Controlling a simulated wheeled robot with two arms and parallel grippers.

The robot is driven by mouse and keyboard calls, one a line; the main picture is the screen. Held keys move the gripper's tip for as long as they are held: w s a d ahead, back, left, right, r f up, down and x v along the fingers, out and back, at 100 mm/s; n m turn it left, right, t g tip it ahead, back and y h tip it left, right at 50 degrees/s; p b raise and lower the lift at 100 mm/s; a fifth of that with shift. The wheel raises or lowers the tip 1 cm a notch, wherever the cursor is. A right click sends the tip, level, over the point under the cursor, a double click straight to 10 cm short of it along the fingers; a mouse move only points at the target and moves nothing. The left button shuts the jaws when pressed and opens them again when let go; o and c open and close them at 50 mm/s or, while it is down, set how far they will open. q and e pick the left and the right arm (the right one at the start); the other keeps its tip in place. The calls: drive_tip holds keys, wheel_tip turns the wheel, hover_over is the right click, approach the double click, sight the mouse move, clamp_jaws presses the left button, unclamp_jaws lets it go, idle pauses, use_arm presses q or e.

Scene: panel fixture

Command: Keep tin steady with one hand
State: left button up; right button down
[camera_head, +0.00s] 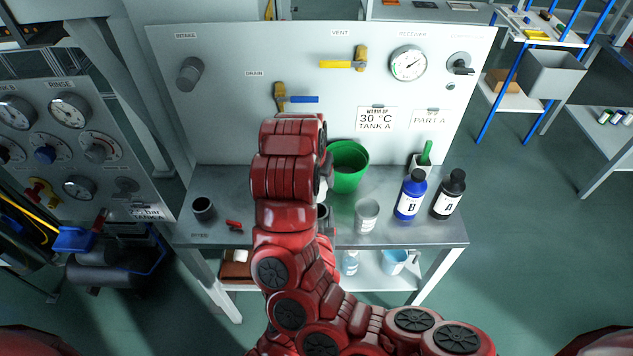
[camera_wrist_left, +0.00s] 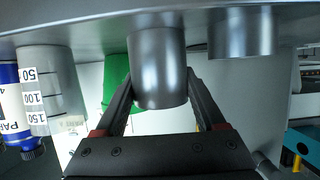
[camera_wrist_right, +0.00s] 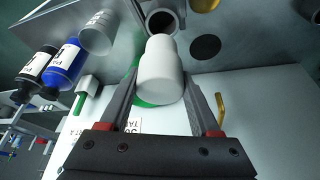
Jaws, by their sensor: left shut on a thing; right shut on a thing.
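The tin is a dark grey metal cylinder (camera_wrist_left: 158,60) on the steel bench. In the left wrist view, which is upside down, my left gripper (camera_wrist_left: 159,88) is shut around its sides. In the right wrist view the tin's open mouth (camera_wrist_right: 160,18) shows. My right gripper (camera_wrist_right: 166,88) is shut on a smooth white bottle-like thing (camera_wrist_right: 160,72). Its narrower end points toward the tin and overlaps its rim in the picture; I cannot tell whether they touch. In the head view my red arms hide both grippers and most of the tin.
On the bench (camera_head: 400,237) stand a green bucket (camera_head: 347,170), a clear beaker (camera_head: 367,216), a blue bottle (camera_head: 410,197) and a black bottle (camera_head: 449,196). A dark cup (camera_head: 204,208) and a small red piece (camera_head: 234,225) are at left. A panel (camera_head: 225,110) with valves rises behind.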

use_arm(q)
drive_tip(key=o, duration=1.4)
drive_tip(key=shift+o, duration=0.2)
drive_tip(key=v, duration=1.2)
